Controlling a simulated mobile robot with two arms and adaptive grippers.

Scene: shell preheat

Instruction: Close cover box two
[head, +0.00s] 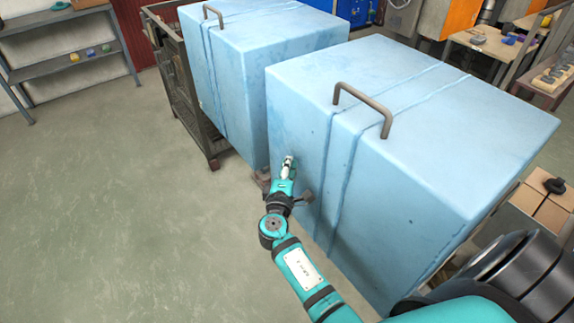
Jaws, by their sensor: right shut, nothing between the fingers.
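Two large light-blue box covers stand side by side. The nearer cover (415,120) fills the right middle, with a brown handle (363,100) on its top front edge. The farther cover (255,60) stands behind it to the left, with its own handle (212,14). Both look down over whatever they enclose, and their insides are hidden. My right gripper (288,165) is shut and empty, in front of the nearer cover's front left side, well below its handle. I cannot tell whether it touches the cover. My left gripper is not in view.
A dark metal cart frame (184,90) on wheels stands left of the farther cover. A grey shelf (70,65) is at the far left. Workbenches (492,42) with tools and cardboard boxes (540,205) are at the right. The green-grey floor (110,210) at left is clear.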

